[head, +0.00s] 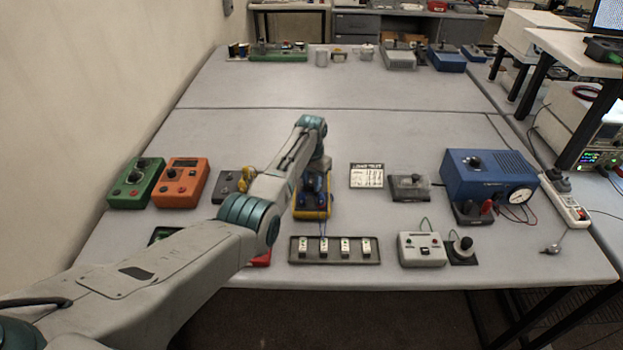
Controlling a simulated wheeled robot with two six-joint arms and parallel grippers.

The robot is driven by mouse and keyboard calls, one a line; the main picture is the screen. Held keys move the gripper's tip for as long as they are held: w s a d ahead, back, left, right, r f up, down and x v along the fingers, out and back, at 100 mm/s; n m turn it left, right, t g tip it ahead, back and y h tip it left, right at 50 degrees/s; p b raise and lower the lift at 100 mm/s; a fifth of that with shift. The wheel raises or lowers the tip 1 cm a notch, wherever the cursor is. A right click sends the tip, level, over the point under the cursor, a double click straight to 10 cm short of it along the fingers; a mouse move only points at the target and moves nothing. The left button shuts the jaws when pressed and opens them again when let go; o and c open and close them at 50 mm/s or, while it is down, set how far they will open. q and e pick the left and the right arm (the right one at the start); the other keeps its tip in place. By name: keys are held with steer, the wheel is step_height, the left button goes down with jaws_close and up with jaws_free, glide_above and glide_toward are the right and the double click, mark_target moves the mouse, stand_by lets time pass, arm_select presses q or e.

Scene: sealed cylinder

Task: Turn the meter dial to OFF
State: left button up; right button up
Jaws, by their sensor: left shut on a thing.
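The meter (313,213) is a yellow-edged handheld unit standing near the middle of the grey table. My left arm reaches in from the lower left and bends down over it. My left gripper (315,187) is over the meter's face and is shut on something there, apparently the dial. The fingers and wrist hide the dial, so I cannot read its position or its OFF mark. Blue leads run from the meter's lower end toward the front. My right gripper is not in view.
Left of the meter are a green box (143,183), an orange box (181,182) and a dark box (229,186). A switch strip (335,262) lies in front. A printed card (366,176) and a blue power supply (485,174) are to the right.

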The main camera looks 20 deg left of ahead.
mark_target(312, 183)
arm_select(q)
steer(key=shift+w+r+n, duration=0.1)
steer(key=shift+n, duration=1.1)
steer(key=shift+p, duration=0.3)
steer(key=o, duration=1)
steer(key=shift+c, duration=0.2)
step_height(312, 183, up, 11)
steer(key=b, duration=0.3)
